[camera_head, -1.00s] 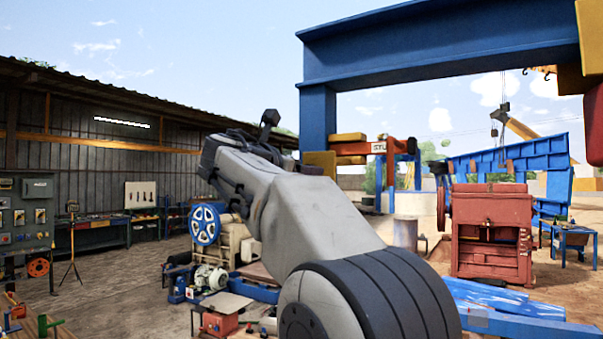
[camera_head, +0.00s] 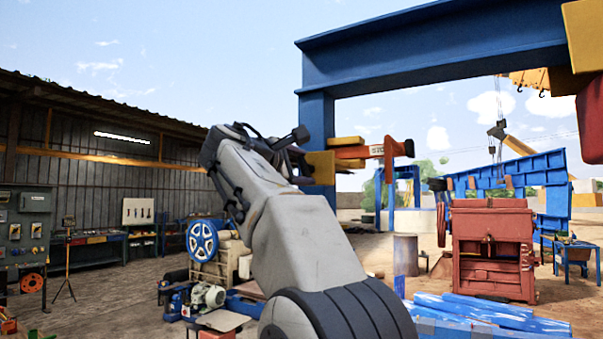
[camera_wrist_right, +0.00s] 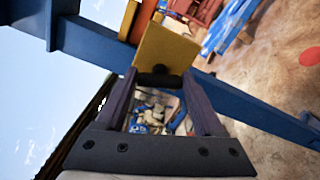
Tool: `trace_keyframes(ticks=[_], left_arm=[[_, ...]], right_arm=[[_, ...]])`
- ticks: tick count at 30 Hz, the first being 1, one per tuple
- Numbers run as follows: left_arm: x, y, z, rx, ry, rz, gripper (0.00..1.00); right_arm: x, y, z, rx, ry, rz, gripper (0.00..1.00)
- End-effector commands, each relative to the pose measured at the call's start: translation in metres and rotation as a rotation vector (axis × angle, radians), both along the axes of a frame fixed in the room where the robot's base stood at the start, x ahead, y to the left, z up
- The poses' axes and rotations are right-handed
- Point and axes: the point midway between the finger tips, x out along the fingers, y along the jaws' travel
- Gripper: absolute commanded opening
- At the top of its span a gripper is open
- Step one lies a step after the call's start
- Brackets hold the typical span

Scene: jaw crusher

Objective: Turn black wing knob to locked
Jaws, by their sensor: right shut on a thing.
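The black wing knob (camera_wrist_right: 158,77) shows small and dark in the right wrist view, on the face of a yellow block, between my fingertips. The yellow block (camera_wrist_right: 166,48) also shows in the head view (camera_head: 321,166), beside the blue post. My right gripper (camera_wrist_right: 160,74) is shut on the knob, its two dark fingers on either side of it. In the head view the right gripper (camera_head: 303,168) is partly hidden by my wrist, and the knob is hidden there. Whether the knob is locked cannot be told. My left gripper is not in view.
The blue gantry frame (camera_head: 440,48) rises over the gripper. An orange beam (camera_head: 362,152) with lettering extends right of the yellow block. A red machine (camera_head: 492,250) and blue sheets (camera_head: 480,312) stand right. A blue spoked wheel (camera_head: 202,241) is left.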

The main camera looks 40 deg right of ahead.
Motion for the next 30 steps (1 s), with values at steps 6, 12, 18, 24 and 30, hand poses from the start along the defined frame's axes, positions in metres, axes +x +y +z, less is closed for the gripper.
trace_keyframes(ticks=[6, 12, 18, 24, 30], left_arm=[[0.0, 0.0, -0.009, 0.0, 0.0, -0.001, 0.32], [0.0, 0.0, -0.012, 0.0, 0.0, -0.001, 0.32], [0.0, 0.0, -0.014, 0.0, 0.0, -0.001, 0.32], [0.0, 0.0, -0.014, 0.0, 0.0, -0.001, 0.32], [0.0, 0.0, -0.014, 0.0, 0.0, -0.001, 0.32]], right_arm=[[-0.001, 0.0, -0.002, 0.064, -0.156, -0.001, 0.14], [-0.001, 0.0, -0.002, 0.108, -0.256, -0.002, 0.14], [-0.001, 0.0, -0.002, 0.131, -0.312, -0.001, 0.14], [-0.001, 0.0, -0.002, 0.14, -0.331, -0.002, 0.14], [-0.001, 0.0, -0.002, 0.141, -0.333, -0.002, 0.14]])
